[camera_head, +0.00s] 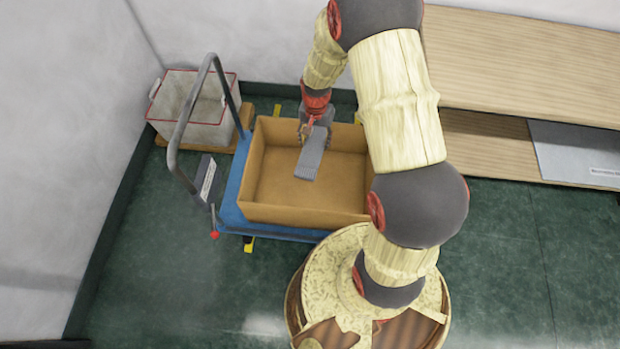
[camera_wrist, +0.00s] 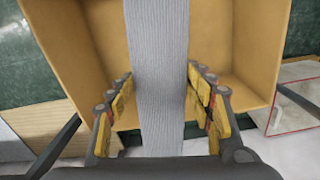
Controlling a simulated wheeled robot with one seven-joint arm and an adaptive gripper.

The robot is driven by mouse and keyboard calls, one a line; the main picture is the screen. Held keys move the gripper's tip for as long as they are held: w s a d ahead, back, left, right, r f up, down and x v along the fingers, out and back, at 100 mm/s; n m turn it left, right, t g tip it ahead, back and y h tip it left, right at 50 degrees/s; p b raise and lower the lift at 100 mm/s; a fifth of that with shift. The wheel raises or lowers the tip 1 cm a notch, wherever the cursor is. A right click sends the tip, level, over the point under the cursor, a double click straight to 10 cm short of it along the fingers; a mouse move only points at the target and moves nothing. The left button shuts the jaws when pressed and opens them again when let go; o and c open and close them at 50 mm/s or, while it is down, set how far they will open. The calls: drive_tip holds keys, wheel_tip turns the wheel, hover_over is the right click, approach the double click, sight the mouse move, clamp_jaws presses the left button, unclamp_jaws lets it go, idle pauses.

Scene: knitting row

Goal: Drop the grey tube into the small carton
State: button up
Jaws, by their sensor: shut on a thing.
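The grey tube (camera_head: 311,153) is a ribbed, long grey piece; it also fills the middle of the wrist view (camera_wrist: 158,70). My gripper (camera_head: 314,128) is shut on it, with a yellow-padded finger on each side in the wrist view (camera_wrist: 160,108). The carton (camera_head: 285,213) is an open brown box on a blue trolley in the head view. The tube hangs over the carton's opening, its free end pointing toward the near side. The carton's walls (camera_wrist: 248,50) surround the tube in the wrist view. I cannot tell the tube's exact height above the carton floor.
The blue trolley (camera_head: 229,209) has a grey handle (camera_head: 173,135) on its left. A white bin with red trim (camera_head: 185,130) stands behind it. A wooden shelf (camera_head: 520,65) with a grey board (camera_head: 578,150) is at right. Green floor is clear at lower left and right.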

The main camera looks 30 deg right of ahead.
drive_tip(key=shift+f+b, duration=1.1)
drive_tip(key=shift+f, duration=0.7)
drive_tip(key=o, duration=0.9)
drive_tip(key=shift+o, duration=0.7)
drive_tip(key=shift+r, duration=0.2)
wheel_tip(320, 180, up, 12)
drive_tip(key=shift+f, duration=0.1)
